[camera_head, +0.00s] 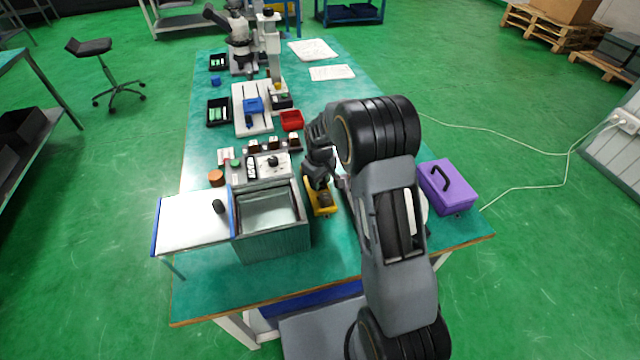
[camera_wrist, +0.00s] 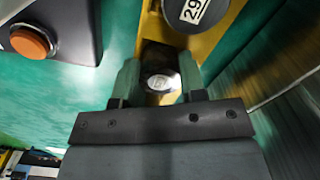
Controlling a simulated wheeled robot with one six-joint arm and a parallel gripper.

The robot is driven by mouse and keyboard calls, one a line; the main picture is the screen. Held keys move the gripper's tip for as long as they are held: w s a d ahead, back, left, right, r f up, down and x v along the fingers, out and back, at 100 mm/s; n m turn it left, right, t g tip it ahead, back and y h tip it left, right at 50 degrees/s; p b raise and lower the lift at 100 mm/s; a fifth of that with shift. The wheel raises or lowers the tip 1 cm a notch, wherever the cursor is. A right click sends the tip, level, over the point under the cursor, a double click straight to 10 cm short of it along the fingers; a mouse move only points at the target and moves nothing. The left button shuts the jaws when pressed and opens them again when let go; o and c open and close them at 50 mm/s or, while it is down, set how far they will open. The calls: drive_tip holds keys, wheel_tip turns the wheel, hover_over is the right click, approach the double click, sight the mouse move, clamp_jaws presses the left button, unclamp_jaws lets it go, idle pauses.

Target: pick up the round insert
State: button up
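A yellow tray (camera_head: 333,211) stands on the bench just right of the open tank, below my gripper (camera_head: 318,182). In the wrist view my gripper (camera_wrist: 160,78) points down at the tray, one finger on each side of a small dark round insert (camera_wrist: 160,81) with a pale marked top. The fingers lie close along its sides; whether they touch it is not clear. A second dark round piece (camera_wrist: 194,10) with a white label reading "29" sits further along the tray, cut by the frame's top edge.
The open metal tank (camera_head: 270,212) is close on the left. An orange button on a dark box (camera_wrist: 32,42) shows left in the wrist view. A purple case (camera_head: 449,186) stands at the bench's right edge. A red bin (camera_head: 291,120) and microscope (camera_head: 240,40) are further back.

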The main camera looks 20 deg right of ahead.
drive_tip(key=c, duration=0.6)
drive_tip(key=shift+r, duration=0.15)
